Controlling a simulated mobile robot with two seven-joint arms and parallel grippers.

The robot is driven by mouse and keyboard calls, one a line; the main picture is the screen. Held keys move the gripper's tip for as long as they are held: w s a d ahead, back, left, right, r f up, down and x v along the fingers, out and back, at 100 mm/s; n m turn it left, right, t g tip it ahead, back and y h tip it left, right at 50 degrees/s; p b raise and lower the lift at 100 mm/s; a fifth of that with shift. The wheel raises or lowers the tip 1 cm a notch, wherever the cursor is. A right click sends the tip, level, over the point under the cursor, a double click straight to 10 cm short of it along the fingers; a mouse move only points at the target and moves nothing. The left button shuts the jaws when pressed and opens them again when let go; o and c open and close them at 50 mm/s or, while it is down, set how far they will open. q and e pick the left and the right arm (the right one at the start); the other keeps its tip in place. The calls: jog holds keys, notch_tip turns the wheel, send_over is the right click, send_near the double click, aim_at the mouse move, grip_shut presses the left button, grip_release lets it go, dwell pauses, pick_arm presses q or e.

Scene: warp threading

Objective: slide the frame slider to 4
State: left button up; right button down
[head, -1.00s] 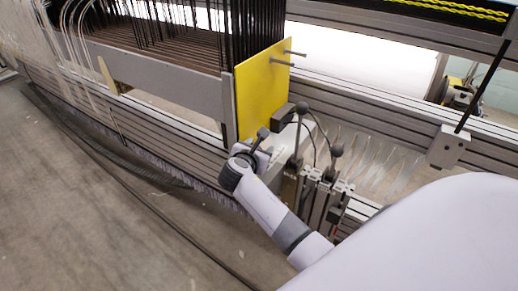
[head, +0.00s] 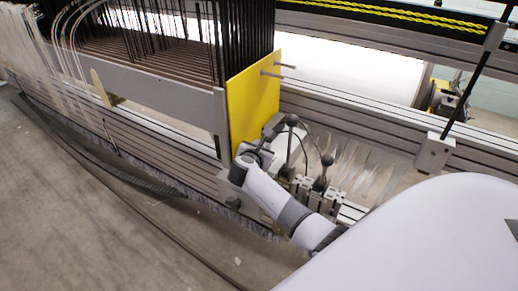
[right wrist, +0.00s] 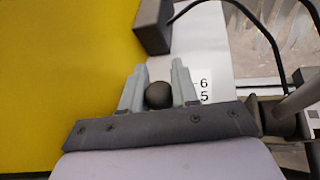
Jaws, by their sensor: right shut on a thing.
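My right gripper (head: 256,152) is at the lower front of the yellow end plate (head: 253,100). In the right wrist view its two grey fingers (right wrist: 159,88) are shut on a round black knob (right wrist: 158,95), which sits between them. A white scale plate (right wrist: 205,60) lies behind the knob, with the digits 6 and 5 showing just right of the right finger. Other digits on the scale are hidden or out of view. The knob is too small and covered to tell clearly in the head view. My left gripper is not in view.
Levers with dark ball knobs (head: 326,160) stand just right of my right gripper. A dark block (right wrist: 154,25) with a cable is beyond the fingers. The heald frames (head: 150,40) and grey rails fill the left and back.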

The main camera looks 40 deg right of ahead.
jog(key=c, duration=0.9)
grip_release()
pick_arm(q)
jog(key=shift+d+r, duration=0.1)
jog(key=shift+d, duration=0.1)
pick_arm(e)
jog(key=shift+o, duration=0.2)
jog(key=shift+s+a+r+p, duration=0.25)
jog(key=shift+s+a+p, duration=0.1)
jog(key=shift+a, duration=0.1)
jog(key=p+v, duration=0.2)
jog(key=v, duration=0.3)
jog(key=shift+d, duration=0.1)
jog(key=shift+s+a+r, duration=0.2)
jog(key=shift+s+a, duration=0.1)
jog(key=shift+a, duration=0.1)
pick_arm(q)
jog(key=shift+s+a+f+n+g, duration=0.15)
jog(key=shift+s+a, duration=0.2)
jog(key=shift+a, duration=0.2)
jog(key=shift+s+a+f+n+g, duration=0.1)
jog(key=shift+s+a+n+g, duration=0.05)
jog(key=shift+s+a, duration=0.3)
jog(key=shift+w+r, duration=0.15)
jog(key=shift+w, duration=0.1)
